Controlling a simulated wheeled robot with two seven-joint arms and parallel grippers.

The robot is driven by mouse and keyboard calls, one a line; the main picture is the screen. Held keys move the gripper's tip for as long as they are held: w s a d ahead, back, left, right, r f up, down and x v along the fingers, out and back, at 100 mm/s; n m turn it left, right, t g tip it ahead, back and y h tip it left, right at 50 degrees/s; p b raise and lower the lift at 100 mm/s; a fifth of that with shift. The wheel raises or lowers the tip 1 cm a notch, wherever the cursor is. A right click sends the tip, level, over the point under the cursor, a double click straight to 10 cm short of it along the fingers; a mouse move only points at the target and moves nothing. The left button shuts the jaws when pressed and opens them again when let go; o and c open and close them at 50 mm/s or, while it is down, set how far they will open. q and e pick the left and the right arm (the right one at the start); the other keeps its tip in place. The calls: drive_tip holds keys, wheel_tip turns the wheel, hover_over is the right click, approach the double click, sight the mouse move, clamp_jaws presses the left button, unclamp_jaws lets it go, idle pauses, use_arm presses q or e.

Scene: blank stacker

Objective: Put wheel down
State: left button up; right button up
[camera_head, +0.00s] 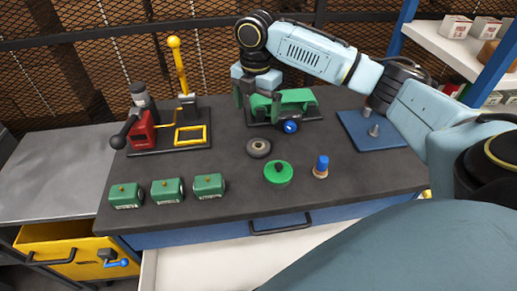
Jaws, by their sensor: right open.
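A dark grey wheel (258,147) with a lighter hub lies flat on the dark tabletop (225,160), near its middle. My right gripper (254,103) is behind the wheel, pointing down at the left end of a green machine (292,101) on a dark base. It is open and apart from the wheel. The arm and the machine partly hide the fingers, so I cannot tell whether they touch the machine. My left gripper is not in view.
Green boxes (167,191) stand in a row at front left. A green lidded item (278,173) and a blue-topped item (320,167) are right of the wheel. A press with a yellow lever (178,65) stands back left, a blue plate (368,134) right.

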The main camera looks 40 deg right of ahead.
drive_tip(key=n, duration=0.4)
drive_tip(key=b, duration=0.1)
hover_over(259, 142)
drive_tip(key=s+a, duration=0.1)
drive_tip(key=a, duration=0.1)
drive_tip(key=f, duration=0.7)
drive_tip(key=shift+d+f, duration=0.2)
drive_tip(key=shift+f, duration=0.2)
drive_tip(key=f, duration=0.3)
drive_tip(key=f+b, duration=0.1)
drive_tip(key=f, duration=0.1)
drive_tip(key=shift+d+f, duration=0.3)
drive_tip(key=shift+d, duration=0.1)
drive_tip(key=shift+r, duration=0.1)
drive_tip(key=c, duration=1.2)
